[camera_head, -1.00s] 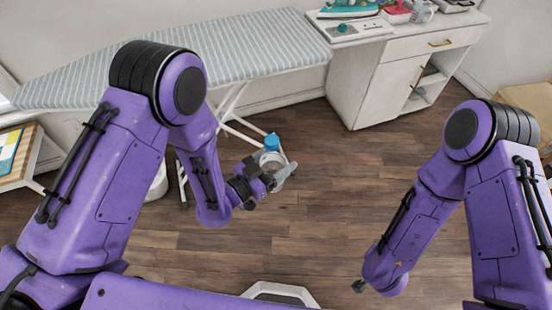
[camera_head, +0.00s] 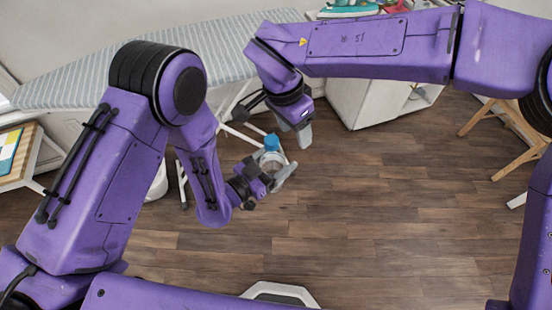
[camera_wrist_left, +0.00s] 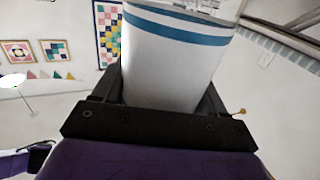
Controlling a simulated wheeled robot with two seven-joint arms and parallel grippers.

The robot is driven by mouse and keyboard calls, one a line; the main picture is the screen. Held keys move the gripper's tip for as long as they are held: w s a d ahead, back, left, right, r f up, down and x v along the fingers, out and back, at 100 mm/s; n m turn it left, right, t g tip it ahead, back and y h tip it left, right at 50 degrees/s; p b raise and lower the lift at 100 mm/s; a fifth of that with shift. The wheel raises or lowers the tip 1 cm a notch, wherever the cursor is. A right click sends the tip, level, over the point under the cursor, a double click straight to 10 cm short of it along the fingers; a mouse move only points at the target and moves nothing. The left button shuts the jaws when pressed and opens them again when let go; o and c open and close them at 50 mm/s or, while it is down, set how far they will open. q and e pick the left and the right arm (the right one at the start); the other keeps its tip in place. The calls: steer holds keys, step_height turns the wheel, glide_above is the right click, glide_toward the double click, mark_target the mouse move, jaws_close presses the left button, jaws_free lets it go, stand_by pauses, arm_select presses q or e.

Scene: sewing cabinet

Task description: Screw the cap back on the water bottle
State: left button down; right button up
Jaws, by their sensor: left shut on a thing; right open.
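My left gripper (camera_head: 268,178) is shut on the water bottle (camera_head: 271,160), which stands roughly upright above the floor. A blue cap (camera_head: 271,142) shows at the top of the bottle; I cannot tell whether it is seated or tight.
A striped ironing board (camera_head: 190,52) stands behind the grippers. A white cabinet (camera_head: 355,105) with an iron (camera_head: 348,8) on top is at the back. A wooden stool or chair (camera_head: 505,125) is at right. The wooden floor (camera_head: 390,215) in front is clear.

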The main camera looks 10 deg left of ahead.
mark_target(272, 140)
steer(key=a+r, duration=0.1)
steer(key=r, duration=0.1)
steer(key=a+r+y, duration=0.1)
steer(key=a+r, duration=0.1)
steer(key=s+a+r+n+g+y, duration=0.1)
steer(key=r, duration=0.1)
steer(key=shift+s+a+r, duration=0.1)
steer(key=shift+a+r, duration=0.1)
steer(key=shift+a, duration=0.2)
steer(key=shift+f, duration=0.1)
step_height(272, 140, down, 8)
steer(key=shift+d, duration=0.1)
steer(key=shift+c, duration=0.3)
